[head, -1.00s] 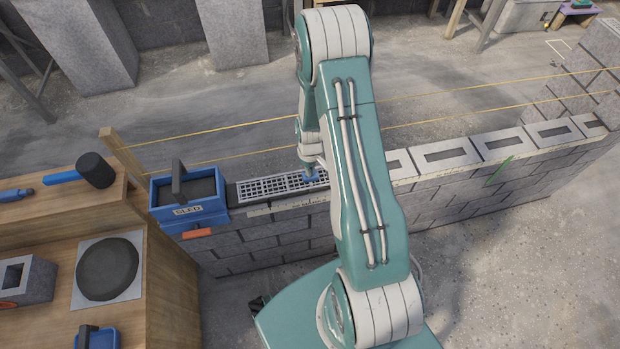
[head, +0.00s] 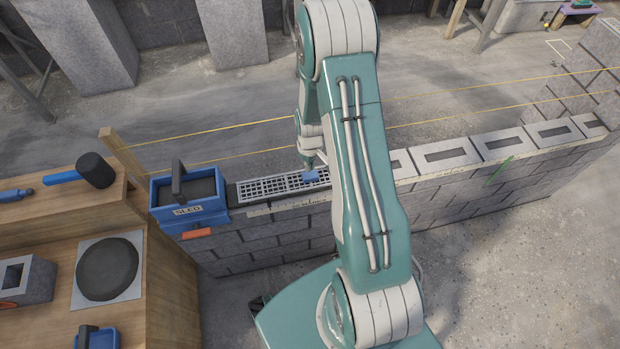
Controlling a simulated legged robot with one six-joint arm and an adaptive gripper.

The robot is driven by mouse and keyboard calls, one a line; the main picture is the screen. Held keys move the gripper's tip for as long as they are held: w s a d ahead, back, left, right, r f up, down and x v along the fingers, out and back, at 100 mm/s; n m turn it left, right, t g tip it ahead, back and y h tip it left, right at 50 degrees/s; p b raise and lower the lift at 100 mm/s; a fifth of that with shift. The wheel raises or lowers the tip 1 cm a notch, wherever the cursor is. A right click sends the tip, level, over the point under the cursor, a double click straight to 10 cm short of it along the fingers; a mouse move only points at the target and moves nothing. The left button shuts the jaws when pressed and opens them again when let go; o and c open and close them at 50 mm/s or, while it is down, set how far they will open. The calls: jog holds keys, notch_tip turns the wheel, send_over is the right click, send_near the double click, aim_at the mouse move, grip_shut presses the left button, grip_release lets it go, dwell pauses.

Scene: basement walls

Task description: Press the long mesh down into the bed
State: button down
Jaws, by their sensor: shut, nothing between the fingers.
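The long mesh (head: 266,190) is a pale metal grid lying flat along the top of the block wall, to the right of the blue sled. Its right end is hidden behind my arm. My gripper (head: 311,174) is over the right part of the visible mesh, fingers pointing down, with blue tips at or very near the grid. It is shut with nothing between the fingers. The bed under the mesh is mostly covered; a dark strip (head: 232,194) shows at its left end. I cannot tell how deep the mesh sits.
A blue box marked SLED (head: 188,197) stands on the wall's left end. Yellow string lines (head: 220,129) run behind the wall from a wooden post (head: 122,152). Hollow blocks (head: 447,154) continue right. A wooden bench (head: 150,270) with a mallet (head: 95,170) is at left.

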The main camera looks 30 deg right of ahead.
aim_at(310, 174)
jog(key=shift+r, duration=2.5)
jog(key=shift+r, duration=0.1)
jog(key=shift+f, duration=2.75)
jog(key=shift+f, duration=0.1)
jog(key=shift+f, duration=0.3)
jog(key=shift+f, duration=1)
jog(key=shift+r, duration=4.05)
